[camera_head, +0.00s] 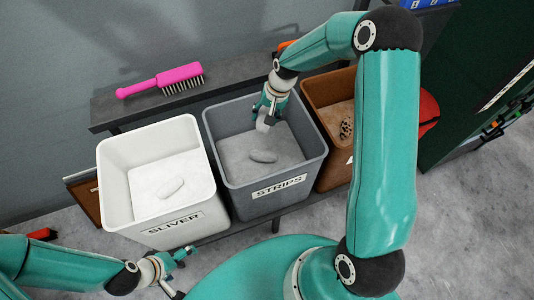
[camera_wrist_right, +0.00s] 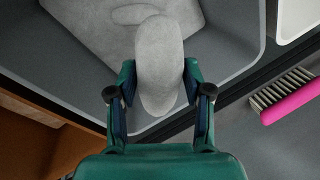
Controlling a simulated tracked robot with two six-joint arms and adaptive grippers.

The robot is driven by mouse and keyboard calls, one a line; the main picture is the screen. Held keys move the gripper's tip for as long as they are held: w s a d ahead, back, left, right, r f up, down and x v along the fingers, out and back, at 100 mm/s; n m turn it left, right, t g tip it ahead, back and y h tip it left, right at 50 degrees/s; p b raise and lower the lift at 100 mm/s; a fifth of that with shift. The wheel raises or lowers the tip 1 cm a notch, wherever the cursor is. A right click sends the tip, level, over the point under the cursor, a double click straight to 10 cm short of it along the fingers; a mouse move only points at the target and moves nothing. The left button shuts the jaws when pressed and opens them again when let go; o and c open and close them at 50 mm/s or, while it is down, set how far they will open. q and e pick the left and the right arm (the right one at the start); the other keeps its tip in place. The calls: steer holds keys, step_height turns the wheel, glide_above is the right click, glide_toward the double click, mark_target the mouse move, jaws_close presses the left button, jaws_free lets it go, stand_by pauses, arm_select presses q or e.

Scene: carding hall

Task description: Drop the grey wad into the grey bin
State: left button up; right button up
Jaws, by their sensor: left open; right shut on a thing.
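The grey wad (camera_head: 263,126) is a smooth, rounded lump between the fingers of my right gripper (camera_head: 268,113). In the right wrist view the wad (camera_wrist_right: 158,70) sits between both fingers (camera_wrist_right: 158,88). My right gripper is shut on it, above the inside of the grey bin (camera_head: 277,189), toward the bin's back. This bin is labelled STRIPS and holds a grey fill with another similar wad (camera_head: 263,156) lying on it. How high the held wad hangs over the fill is hard to tell. My left gripper (camera_head: 184,257) is open and empty, low in front of the white bin.
A white bin (camera_head: 121,202) labelled SLIVER stands left of the grey bin, with a pale lump inside. A brown bin (camera_head: 315,93) with a dark speckled lump stands right, partly behind my right arm. A pink brush (camera_head: 162,81) lies on the dark shelf behind.

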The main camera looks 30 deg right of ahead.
steer(key=shift+s+d+f+b, duration=0.15)
steer(key=shift+f+b, duration=0.05)
steer(key=shift+f, duration=0.15)
steer(key=shift+s+d+f+b, duration=0.1)
steer(key=shift+f+b, duration=0.1)
steer(key=shift+f, duration=0.15)
steer(key=shift+s+d+f+b, duration=0.1)
steer(key=shift+f+b, duration=0.5)
steer(key=shift+f, duration=0.5)
steer(key=shift+s+d+f+b, duration=0.1)
steer(key=shift+f+b, duration=0.45)
steer(key=shift+f, duration=0.5)
steer(key=o, duration=1.2)
steer(key=shift+o, duration=0.2)
steer(key=v, duration=1.2)
steer(key=shift+w, duration=0.1)
steer(key=shift+f, duration=0.1)
